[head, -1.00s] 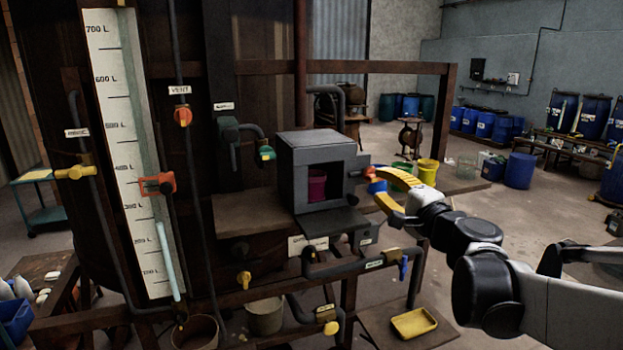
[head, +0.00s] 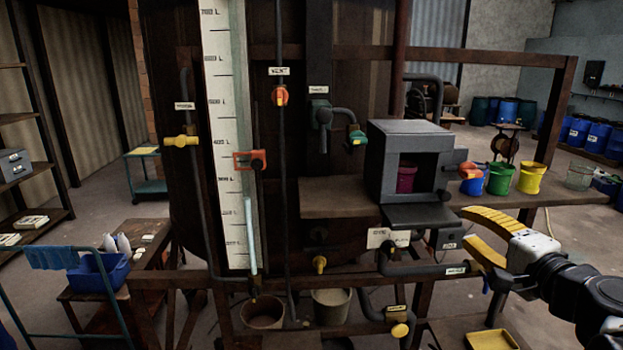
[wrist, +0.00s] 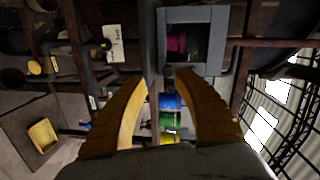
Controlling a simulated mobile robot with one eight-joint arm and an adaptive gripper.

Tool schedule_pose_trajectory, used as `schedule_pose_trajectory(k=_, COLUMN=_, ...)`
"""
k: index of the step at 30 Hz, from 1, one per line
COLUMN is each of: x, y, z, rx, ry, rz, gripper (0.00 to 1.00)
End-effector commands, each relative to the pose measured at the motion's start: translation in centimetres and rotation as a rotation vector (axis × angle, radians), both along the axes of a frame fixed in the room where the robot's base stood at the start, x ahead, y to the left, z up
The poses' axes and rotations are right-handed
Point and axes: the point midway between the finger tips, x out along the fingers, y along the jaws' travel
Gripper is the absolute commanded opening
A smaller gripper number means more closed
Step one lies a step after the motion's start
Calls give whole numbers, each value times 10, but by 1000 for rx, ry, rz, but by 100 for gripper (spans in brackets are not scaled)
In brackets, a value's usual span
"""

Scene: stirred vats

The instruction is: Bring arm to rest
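My gripper (head: 466,230), with two yellow fingers, is at the right of the head view. It is below and right of the open grey box (head: 385,165), in front of the bench edge. Its fingers are spread with nothing between them; the wrist view also shows the gap between the fingertips (wrist: 165,78). A magenta cup (head: 406,179) stands inside the box, and it also shows in the wrist view (wrist: 176,42). My arm reaches in from the right edge.
A pipe with a valve (head: 455,269) runs just left of the gripper. A yellow tray (head: 492,340) lies below. A tall level gauge (head: 228,130) is on the vat.

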Motion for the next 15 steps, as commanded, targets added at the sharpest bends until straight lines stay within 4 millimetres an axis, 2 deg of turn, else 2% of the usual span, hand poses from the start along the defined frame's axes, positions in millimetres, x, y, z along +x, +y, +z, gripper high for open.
schedule_pose_trajectory(k=1, x=-4, y=25, z=-46, rx=-64, ry=44, rz=54, gripper=35)
schedule_pose_trajectory(k=2, x=-8, y=39, z=-68, rx=-112, ry=77, rz=87, gripper=35)
schedule_pose_trajectory(k=3, x=-13, y=57, z=-98, rx=-180, ry=121, rz=136, gripper=35)
schedule_pose_trajectory(k=7, x=-42, y=106, z=-195, rx=-418, ry=257, rz=288, gripper=35)
schedule_pose_trajectory(k=9, x=-60, y=124, z=-246, rx=-553, ry=326, rz=365, gripper=35)
schedule_pose_trajectory(k=11, x=-77, y=134, z=-287, rx=-673, ry=379, rz=425, gripper=35)
schedule_pose_trajectory(k=12, x=-89, y=139, z=-314, rx=-752, ry=413, rz=463, gripper=35)
schedule_pose_trajectory(k=15, x=-115, y=141, z=-369, rx=-940, ry=484, rz=542, gripper=35)
